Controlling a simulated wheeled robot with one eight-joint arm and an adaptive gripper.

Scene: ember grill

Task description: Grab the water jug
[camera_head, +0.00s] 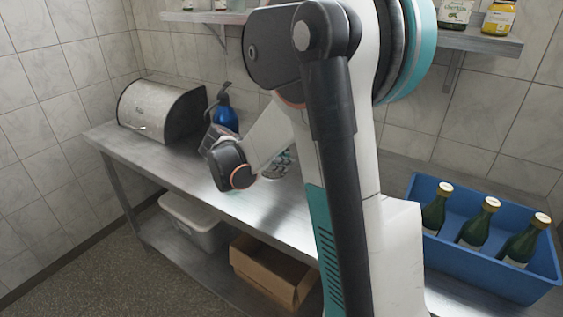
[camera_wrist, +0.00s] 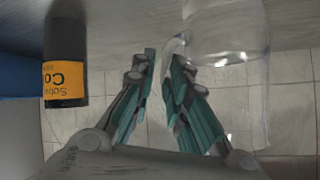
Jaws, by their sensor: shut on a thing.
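The water jug (camera_wrist: 228,30) is clear and see-through, at the top right of the wrist view, and its body is cut off by the top edge. Its curved handle (camera_wrist: 177,43) reaches toward my fingers. My gripper (camera_wrist: 163,60) has its grey and teal fingers closed in at the handle, with only a narrow gap showing between the tips. In the head view my gripper (camera_head: 279,164) shows partly behind my white arm, over the metal counter. I cannot make out the jug there; my arm covers much of that spot.
A dark bottle with an orange label (camera_wrist: 65,75) stands close beside the gripper. The counter (camera_head: 180,165) also bears a bread box (camera_head: 150,112), a blue spray bottle (camera_head: 224,118) and a blue crate (camera_head: 480,270) of green bottles. A tiled wall and shelf (camera_head: 470,40) stand behind.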

